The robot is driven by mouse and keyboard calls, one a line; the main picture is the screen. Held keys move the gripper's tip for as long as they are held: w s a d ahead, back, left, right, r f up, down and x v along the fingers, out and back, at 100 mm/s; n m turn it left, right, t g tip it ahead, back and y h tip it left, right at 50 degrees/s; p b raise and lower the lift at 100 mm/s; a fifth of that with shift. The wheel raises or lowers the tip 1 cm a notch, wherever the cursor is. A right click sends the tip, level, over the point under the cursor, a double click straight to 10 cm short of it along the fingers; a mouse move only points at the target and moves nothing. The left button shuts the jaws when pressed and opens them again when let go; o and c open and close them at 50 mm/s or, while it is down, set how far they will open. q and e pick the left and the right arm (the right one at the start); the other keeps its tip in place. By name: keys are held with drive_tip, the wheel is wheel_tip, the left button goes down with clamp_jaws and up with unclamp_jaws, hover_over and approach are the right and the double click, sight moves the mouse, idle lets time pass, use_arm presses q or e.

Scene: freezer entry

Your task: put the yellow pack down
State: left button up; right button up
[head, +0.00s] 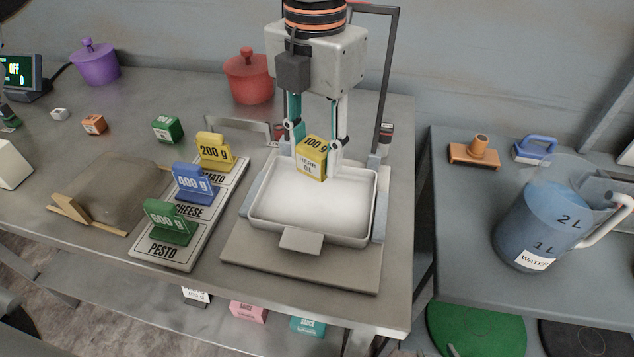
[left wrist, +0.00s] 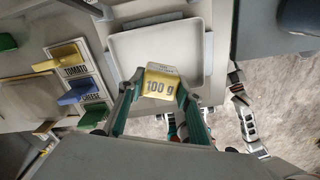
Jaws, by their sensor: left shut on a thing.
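The yellow pack (head: 312,158), marked 100 g, is upright between the fingers of my left gripper (head: 318,150), which comes down from the top in the head view. The gripper is shut on it. The pack also shows in the left wrist view (left wrist: 160,86), between the two fingers. In the head view it overlaps the back part of a white tray (head: 272,233). I cannot tell whether its underside touches the tray. The tray's visible floor is otherwise empty. My right gripper is not in view.
Left of the tray, a labelled board (head: 150,249) carries yellow, blue and green weight-marked blocks. Small orange (head: 94,124) and green (head: 167,129) packs, a red pot (head: 248,78) and a purple pot (head: 95,62) stand behind. A water jug (head: 540,225) stands on the right table.

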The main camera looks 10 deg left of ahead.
sight(316, 166)
use_arm(q)
wheel_tip(316, 166, down, 3)
drive_tip(key=shift+r, duration=0.15)
drive_tip(key=shift+f, duration=0.4)
wheel_tip(316, 166, down, 4)
drive_tip(key=shift+r+b, duration=0.1)
drive_tip(key=shift+b, duration=0.35)
drive_tip(key=o, duration=1.1)
drive_tip(key=shift+f, duration=0.2)
drive_tip(key=shift+o, duration=0.2)
